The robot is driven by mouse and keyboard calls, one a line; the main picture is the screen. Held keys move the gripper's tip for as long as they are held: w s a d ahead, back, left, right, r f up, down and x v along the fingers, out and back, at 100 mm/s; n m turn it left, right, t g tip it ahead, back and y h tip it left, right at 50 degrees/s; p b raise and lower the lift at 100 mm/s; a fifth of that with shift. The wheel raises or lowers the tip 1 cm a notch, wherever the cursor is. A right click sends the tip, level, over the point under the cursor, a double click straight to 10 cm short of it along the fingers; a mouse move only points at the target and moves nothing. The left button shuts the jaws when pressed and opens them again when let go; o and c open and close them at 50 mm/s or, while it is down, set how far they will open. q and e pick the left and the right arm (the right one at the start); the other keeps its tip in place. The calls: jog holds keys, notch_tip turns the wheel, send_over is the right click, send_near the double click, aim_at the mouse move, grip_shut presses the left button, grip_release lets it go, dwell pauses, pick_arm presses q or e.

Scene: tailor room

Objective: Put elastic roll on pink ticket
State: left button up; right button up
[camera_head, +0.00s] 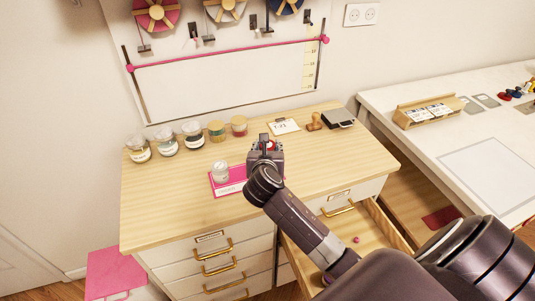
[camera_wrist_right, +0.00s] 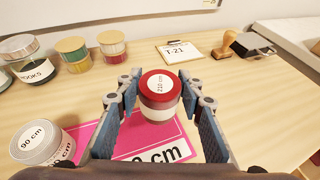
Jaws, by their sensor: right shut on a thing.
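My right gripper (camera_head: 268,148) is over the wooden top of the dresser. In the right wrist view, its fingers (camera_wrist_right: 160,105) are shut on a roll with a red top labelled "210 cm" and a white lower part (camera_wrist_right: 160,92). The pink ticket (camera_head: 236,188) lies flat beneath and beside the gripper; its print (camera_wrist_right: 165,153) ends in "cm". I cannot tell whether the held roll touches it. A whitish roll (camera_head: 220,172) labelled "90 cm" stands upright at the ticket's left end (camera_wrist_right: 42,143). My left gripper is not in view.
Several jars (camera_head: 167,142) line the dresser's back left. A "T-21" card (camera_head: 284,126), a wooden stamp (camera_head: 314,121) and a black pad (camera_head: 340,118) lie at the back right. An open drawer (camera_head: 360,236) juts out below. A white table (camera_head: 450,130) stands right.

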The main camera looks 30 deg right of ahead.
notch_tip(320, 180, down, 3)
jog(key=shift+f, duration=0.15)
jog(key=shift+f, duration=0.1)
jog(key=o, duration=1.1)
jog(key=shift+s+a, duration=0.1)
jog(key=shift+s, duration=0.05)
jog(key=v, duration=1.2)
